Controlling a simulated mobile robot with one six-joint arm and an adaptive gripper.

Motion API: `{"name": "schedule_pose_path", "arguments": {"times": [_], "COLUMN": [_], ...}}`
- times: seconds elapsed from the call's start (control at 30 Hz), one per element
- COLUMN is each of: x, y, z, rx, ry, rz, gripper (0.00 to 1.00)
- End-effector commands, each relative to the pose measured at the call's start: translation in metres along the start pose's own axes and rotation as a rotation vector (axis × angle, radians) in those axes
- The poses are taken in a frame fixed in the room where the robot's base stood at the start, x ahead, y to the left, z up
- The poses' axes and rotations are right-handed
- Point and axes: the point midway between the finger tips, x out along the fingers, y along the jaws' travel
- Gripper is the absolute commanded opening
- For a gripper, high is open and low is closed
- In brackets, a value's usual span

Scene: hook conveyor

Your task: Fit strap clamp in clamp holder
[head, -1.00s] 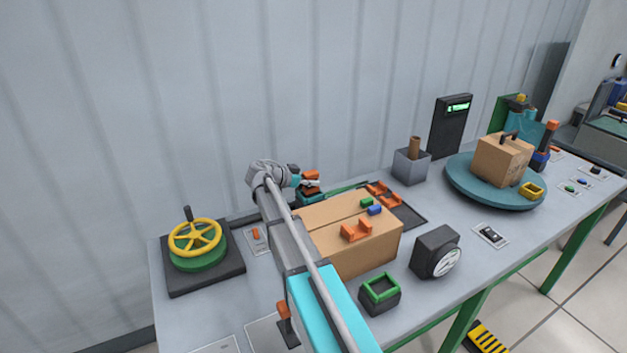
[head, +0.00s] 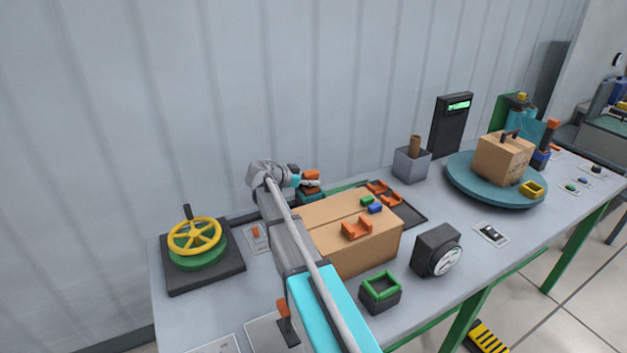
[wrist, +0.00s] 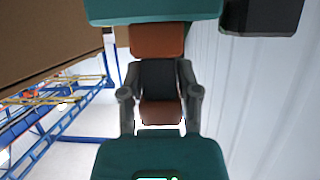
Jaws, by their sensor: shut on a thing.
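My gripper (head: 313,184) is beyond the near cardboard box, by the back of the bench. In the wrist view its two grey fingers (wrist: 160,100) are closed on either side of an orange-and-black piece (wrist: 159,80). That piece also shows in the head view as a small orange block (head: 311,175), above a teal body (head: 311,197). I cannot tell whether the piece is the strap clamp or part of the teal tool. Orange U-shaped brackets sit on the near cardboard box (head: 357,229) and behind it (head: 378,188). I cannot tell which thing is the clamp holder.
The near cardboard box (head: 360,255) stands right of my arm. A yellow handwheel (head: 195,236) is at the left, a green-rimmed socket (head: 381,290) and a gauge (head: 438,252) in front. A turntable (head: 465,185) carries another box. The corrugated wall is close behind.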

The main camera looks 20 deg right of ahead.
Motion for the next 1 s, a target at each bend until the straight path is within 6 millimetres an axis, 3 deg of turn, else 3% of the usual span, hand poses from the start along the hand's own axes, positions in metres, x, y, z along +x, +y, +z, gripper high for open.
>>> {"name": "schedule_pose_path", "arguments": {"times": [1.0], "x": [0.006], "y": [0.000], "z": [0.013], "rx": [0.000], "ry": [0.000], "rz": [0.001], "gripper": [0.00]}}
